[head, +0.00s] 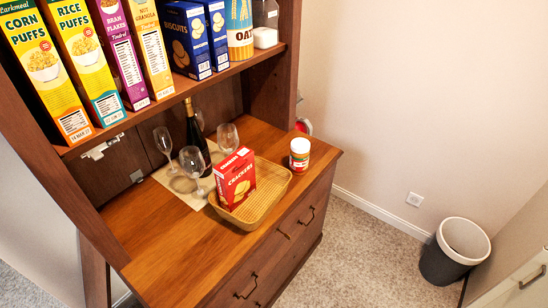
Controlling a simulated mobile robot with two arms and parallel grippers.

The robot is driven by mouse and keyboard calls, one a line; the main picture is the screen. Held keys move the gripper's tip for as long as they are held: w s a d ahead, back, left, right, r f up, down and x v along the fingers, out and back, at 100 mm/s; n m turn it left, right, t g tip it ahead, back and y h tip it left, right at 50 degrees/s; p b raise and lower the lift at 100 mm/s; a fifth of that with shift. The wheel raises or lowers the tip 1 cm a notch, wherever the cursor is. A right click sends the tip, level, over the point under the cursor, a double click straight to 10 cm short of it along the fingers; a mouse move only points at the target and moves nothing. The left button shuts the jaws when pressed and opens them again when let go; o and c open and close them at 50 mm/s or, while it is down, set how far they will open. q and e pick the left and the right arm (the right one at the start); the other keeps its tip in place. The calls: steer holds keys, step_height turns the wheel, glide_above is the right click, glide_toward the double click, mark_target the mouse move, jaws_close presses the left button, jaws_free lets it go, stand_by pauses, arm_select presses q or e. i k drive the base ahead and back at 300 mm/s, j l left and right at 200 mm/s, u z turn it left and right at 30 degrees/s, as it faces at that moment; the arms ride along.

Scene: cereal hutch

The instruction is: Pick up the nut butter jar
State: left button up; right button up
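The jar (299,154), which I take for the nut butter jar, is small, with a white lid and a red and white label. It stands upright on the wooden hutch counter (150,241) in the head view, near the counter's right end. It is just right of a wicker basket and apart from it. Its label is too small to read. Neither of my grippers shows in the head view.
The wicker basket (266,199) holds a red crackers box (236,178). Behind it, several wine glasses (192,160) and a dark bottle (195,135) stand on a mat. Cereal boxes (85,62) fill the shelf above. A bin (455,250) stands on the floor at right.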

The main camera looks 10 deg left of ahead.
mark_target(299, 163)
steer(key=i+l+u, duration=0.2)
steer(key=u, duration=0.2)
steer(key=i+l+u, duration=0.1)
steer(key=l+u, duration=0.35)
steer(key=i+l+u, duration=0.1)
steer(key=l+u, duration=0.3)
steer(key=j, duration=0.1)
